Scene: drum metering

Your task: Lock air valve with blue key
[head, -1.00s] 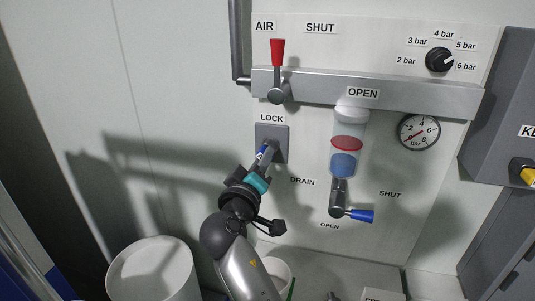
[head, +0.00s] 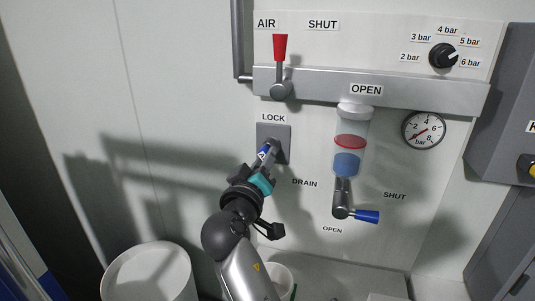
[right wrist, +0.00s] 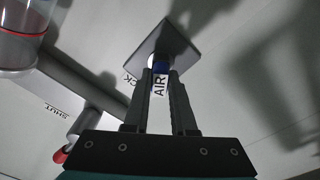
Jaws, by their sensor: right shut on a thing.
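The blue key (head: 264,152), with an AIR tag, is at the lock plate (head: 271,131) under the LOCK label. My right gripper (head: 263,160) is shut on the key, with its fingers pointing up at the lock. In the right wrist view the blue key (right wrist: 161,68) sits between the fingertips, against the lock plate (right wrist: 168,47); how deep it sits in the lock is hidden. The air valve's red handle (head: 280,48) stands upright above its pivot, beside the AIR and SHUT labels. My left gripper is not in view.
A clear filter bowl (head: 350,145) and a blue-handled drain valve (head: 358,214) are right of the lock. The pressure gauge (head: 423,130) and black regulator knob (head: 442,56) are farther right. A white drum (head: 148,272) stands at lower left.

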